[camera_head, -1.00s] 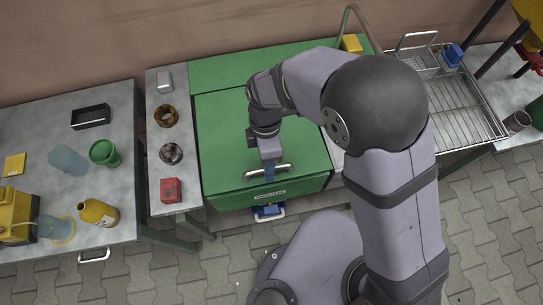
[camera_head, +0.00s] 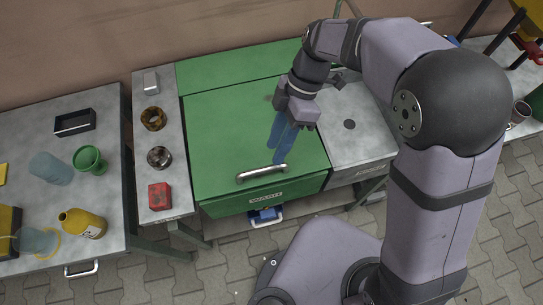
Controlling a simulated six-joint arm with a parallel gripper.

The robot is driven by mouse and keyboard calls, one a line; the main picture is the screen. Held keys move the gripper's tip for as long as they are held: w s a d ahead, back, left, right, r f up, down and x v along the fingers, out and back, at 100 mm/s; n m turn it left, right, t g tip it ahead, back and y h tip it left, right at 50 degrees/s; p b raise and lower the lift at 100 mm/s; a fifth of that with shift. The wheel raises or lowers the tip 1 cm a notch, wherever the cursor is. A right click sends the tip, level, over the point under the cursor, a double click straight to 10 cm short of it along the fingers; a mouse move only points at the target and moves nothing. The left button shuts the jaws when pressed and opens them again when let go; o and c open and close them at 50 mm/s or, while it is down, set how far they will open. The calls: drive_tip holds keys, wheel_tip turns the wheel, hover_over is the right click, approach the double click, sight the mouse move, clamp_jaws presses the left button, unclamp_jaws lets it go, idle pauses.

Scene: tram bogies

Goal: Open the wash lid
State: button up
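The wash lid (camera_head: 225,140) is the large green lid of the wash unit, and it lies flat and closed. Its silver bar handle (camera_head: 261,174) runs along the front edge, above a label (camera_head: 266,197) on the front face. My gripper (camera_head: 278,155) hangs over the right part of the lid, close behind the right end of the handle. Its two blue fingers stand a little apart with nothing between them. They are not around the handle. Whether the fingertips touch the lid cannot be told from this view.
A metal drainboard (camera_head: 360,125) with a hole adjoins on the right. A narrow bench on the left holds metal rings (camera_head: 153,117) and a red block (camera_head: 160,196). A left table holds a yellow bottle (camera_head: 82,223) and a green cup (camera_head: 89,159). My arm covers the right side.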

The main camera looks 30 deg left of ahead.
sight(269, 167)
drive_tip(key=shift+p+x, duration=0.45)
drive_tip(key=shift+x, duration=2)
clamp_jaws()
